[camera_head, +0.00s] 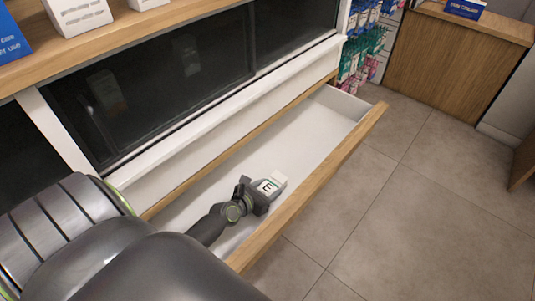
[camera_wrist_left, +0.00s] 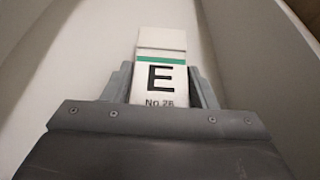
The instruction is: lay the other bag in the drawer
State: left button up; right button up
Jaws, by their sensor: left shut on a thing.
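The drawer (camera_head: 315,125) is pulled open below the dark glass front, with a white inside and a wooden front edge. I cannot tell whether the bag touches the drawer floor. No other bag shows in the drawer. My right gripper is not in view.
A wooden counter (camera_head: 150,28) with white boxes (camera_head: 78,14) and a blue box (camera_head: 10,38) runs along the upper left. Hanging packets (camera_head: 358,50) stand beyond the drawer's far end. A wooden desk (camera_head: 455,65) is at the back right. The tiled floor (camera_head: 420,190) is clear.

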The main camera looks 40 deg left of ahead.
pick_arm(q)
jog(key=shift+f, duration=0.15)
jog(key=o, duration=1)
jog(key=shift+o, duration=0.2)
jog(key=shift+s+r, duration=0.15)
jog(key=shift+r, duration=0.15)
jog(key=p+v, duration=0.2)
jog(key=v, duration=0.9)
jog(key=shift+s, duration=0.35)
